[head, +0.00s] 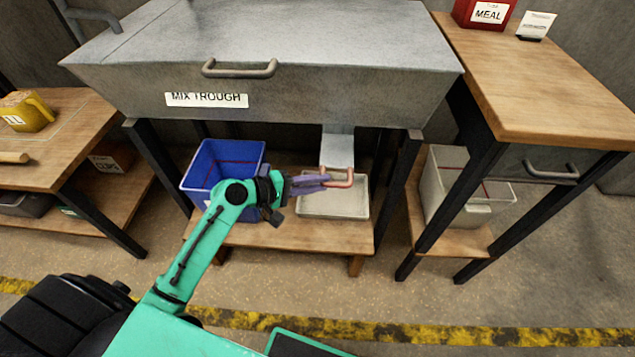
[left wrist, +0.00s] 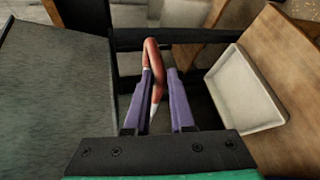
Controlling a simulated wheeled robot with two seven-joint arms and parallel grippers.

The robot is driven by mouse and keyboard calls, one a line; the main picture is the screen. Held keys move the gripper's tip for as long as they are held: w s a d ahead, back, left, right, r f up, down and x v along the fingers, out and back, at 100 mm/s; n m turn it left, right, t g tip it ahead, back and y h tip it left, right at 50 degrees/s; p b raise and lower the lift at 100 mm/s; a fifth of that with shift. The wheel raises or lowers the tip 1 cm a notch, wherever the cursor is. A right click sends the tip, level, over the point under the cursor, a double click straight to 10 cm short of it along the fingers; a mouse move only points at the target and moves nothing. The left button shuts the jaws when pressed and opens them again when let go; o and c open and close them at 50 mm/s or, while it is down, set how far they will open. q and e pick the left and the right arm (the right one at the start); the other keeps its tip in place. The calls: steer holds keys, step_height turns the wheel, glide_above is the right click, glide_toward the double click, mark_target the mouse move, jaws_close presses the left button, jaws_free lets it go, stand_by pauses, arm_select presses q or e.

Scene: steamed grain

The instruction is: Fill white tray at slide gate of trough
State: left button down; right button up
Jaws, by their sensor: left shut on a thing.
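The grey mix trough (head: 270,60) stands on dark legs, with a grey chute (head: 338,146) under its right part. A copper-coloured handle (head: 345,181) shows below the chute. My left gripper (head: 326,181) is shut on this handle; in the left wrist view the handle (left wrist: 152,50) runs between the purple fingers (left wrist: 159,78). The white tray (head: 335,210) lies on the low wooden shelf under the chute, partly behind the gripper. It looks empty in the left wrist view (left wrist: 245,92). My right gripper is not in view.
A blue bin (head: 200,188) stands left of the tray on the shelf (head: 290,237). A wooden table (head: 560,90) with a red meal box (head: 485,12) is at right, a pale bin (head: 450,190) below it.

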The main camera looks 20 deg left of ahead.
arm_select(q)
steer(key=shift+f, duration=0.1)
steer(key=s+p, duration=0.1)
steer(key=s+d+p, duration=0.1)
steer(key=s, duration=0.1)
steer(key=shift+s, duration=0.25)
steer(key=shift+w+a, duration=0.1)
stand_by(3.6)
